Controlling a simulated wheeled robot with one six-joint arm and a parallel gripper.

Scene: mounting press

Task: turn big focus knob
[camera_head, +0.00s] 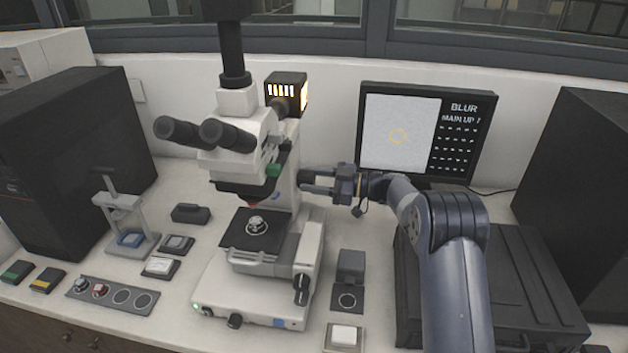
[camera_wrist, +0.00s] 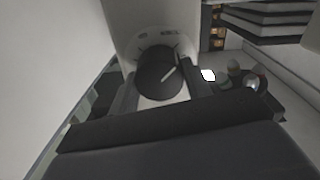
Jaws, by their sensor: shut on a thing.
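The microscope (camera_head: 222,290) stands upright in the middle of the bench in the head view. My gripper (camera_head: 308,182) reaches in from the right to the side of its column. In the wrist view the big focus knob (camera_wrist: 158,76), round and black with a white line on its face, sits between the two fingers of my gripper (camera_wrist: 160,88). The fingers are shut on it. In the head view the gripper hides most of that knob.
A smaller black knob (camera_head: 301,289) is low on the microscope's right side. A dark case (camera_head: 520,270) lies right of my arm. A small black block (camera_head: 351,265) and a white-topped pad (camera_head: 344,337) stand between them. A grey press stand (camera_head: 125,215) is at left.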

